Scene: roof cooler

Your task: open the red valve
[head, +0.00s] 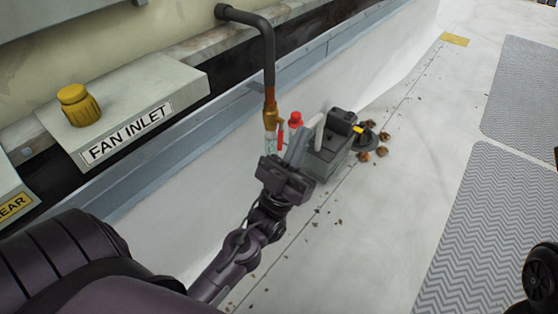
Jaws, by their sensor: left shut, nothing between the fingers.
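A brass valve (271,117) sits at the lower end of a dark bent pipe. A narrow red handle (280,135) hangs down beside its right side. My left gripper (299,142) is just right of and in front of this handle, with its grey fingers shut and empty. I cannot tell whether the fingers touch the handle. The wrist hides what lies below the valve. My right gripper is not in view.
A red cap (295,119) shows just behind my fingers. A grey box-shaped device (335,142) stands close on the right, with brown debris (382,151) beside it. A FAN INLET ledge (140,100) with a yellow knob (78,105) is at left. The pale roof floor (420,150) is open at right.

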